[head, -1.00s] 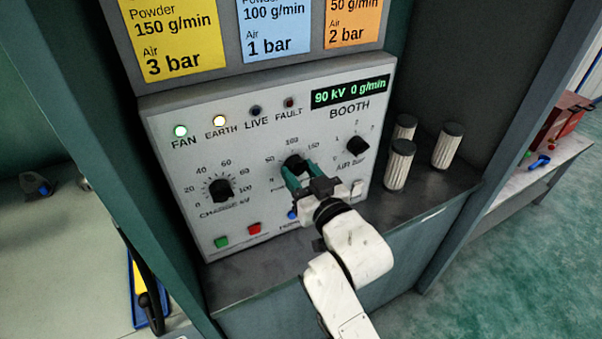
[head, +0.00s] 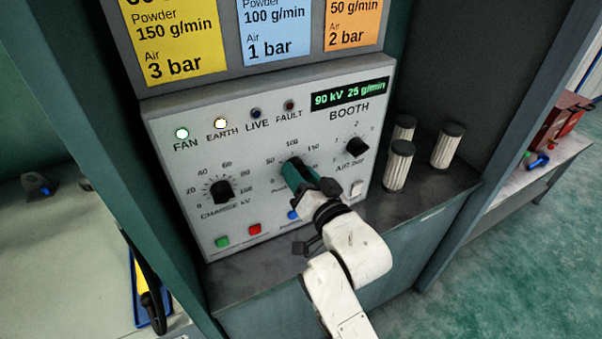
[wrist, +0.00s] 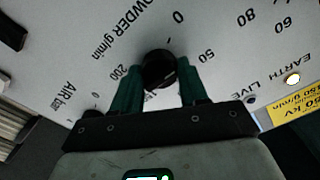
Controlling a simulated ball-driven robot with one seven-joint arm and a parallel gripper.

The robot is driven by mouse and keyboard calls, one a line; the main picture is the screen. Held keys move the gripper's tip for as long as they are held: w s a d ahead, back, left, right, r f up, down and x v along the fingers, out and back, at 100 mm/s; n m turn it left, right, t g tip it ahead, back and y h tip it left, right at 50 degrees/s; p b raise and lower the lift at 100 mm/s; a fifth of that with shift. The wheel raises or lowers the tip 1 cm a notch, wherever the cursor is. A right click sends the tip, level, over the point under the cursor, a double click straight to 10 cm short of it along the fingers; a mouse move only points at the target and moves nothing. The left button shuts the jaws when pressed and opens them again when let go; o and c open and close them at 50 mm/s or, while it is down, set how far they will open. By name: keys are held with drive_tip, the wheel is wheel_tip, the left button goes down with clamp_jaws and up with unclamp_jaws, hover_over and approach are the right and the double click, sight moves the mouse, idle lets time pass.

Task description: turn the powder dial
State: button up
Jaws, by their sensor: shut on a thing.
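The powder dial (wrist: 160,70) is a round black knob in the middle of the booth panel (head: 185,115). In the wrist view it sits between the two green fingers of my gripper (wrist: 160,88), with scale marks 0, 50 and 200 around it. In the head view my gripper (head: 298,175) is shut on the dial and hides most of it. The display (head: 350,94) reads 90 kV and 25 g/min.
The charge dial (head: 221,190) is to the left and the air dial (head: 357,147) to the upper right. Green (head: 222,242) and red (head: 254,229) buttons sit below. Several pleated cylinders (head: 398,165) stand on the shelf right of the panel. Setting cards (head: 275,28) are above.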

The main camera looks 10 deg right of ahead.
drive_tip(key=m, duration=0.5)
drive_tip(key=shift+m, duration=0.4)
idle(0.3)
drive_tip(key=o, duration=1.1)
drive_tip(key=shift+c, duration=0.2)
drive_tip(key=v, duration=1.1)
drive_tip(key=shift+b, duration=0.45)
drive_tip(key=shift+w, duration=0.1)
